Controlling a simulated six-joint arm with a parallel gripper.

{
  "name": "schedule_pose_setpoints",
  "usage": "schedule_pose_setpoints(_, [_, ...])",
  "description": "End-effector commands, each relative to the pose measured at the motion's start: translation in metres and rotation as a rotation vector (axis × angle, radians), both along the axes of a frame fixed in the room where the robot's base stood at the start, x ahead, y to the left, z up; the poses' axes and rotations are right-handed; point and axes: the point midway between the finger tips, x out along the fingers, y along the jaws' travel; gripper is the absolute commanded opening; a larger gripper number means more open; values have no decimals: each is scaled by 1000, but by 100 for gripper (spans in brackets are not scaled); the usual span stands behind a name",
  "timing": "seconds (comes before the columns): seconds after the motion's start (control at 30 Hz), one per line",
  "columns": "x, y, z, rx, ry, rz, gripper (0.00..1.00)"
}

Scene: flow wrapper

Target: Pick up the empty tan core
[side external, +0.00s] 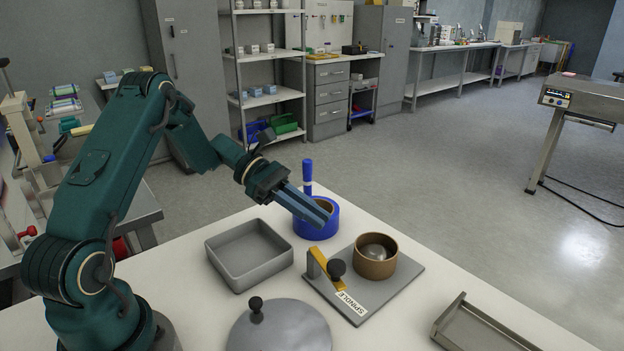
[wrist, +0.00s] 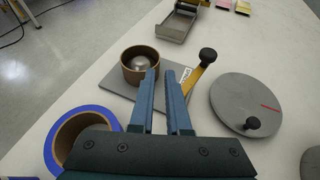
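The empty tan core (side external: 376,256) is a short brown ring on the grey spindle plate (side external: 397,295). It sits around a rounded metal hub that shows inside it. It also shows in the wrist view (wrist: 139,65), just beyond my fingertips. My gripper (side external: 326,217) is in the air above the table, up and left of the core in the side view. In the wrist view my gripper (wrist: 167,73) has its two blue fingers apart with nothing between them. A yellow lever (side external: 319,266) with a black knob stands on the plate beside the core.
A blue roll (side external: 318,226) with a tan inside stands behind my gripper, with a blue-handled item by it. An empty grey tray (side external: 248,254) is left of the plate. A round grey lid (side external: 280,328) lies in front. A metal tray (side external: 482,327) is at the right.

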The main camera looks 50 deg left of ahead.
Motion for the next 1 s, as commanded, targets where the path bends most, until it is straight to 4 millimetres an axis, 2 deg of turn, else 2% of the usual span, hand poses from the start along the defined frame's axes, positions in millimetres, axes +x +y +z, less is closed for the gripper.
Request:
schedule_pose_setpoints(0.17, [-1,0,-12,-21,28,25,15])
schedule_pose_setpoints(0.4, [13,-36,-28,-19,28,20,15])
schedule_pose_setpoints(0.67, [22,-53,-36,-18,25,24,15])
schedule_pose_setpoints(1.0, [38,-91,-52,-17,26,21,15])
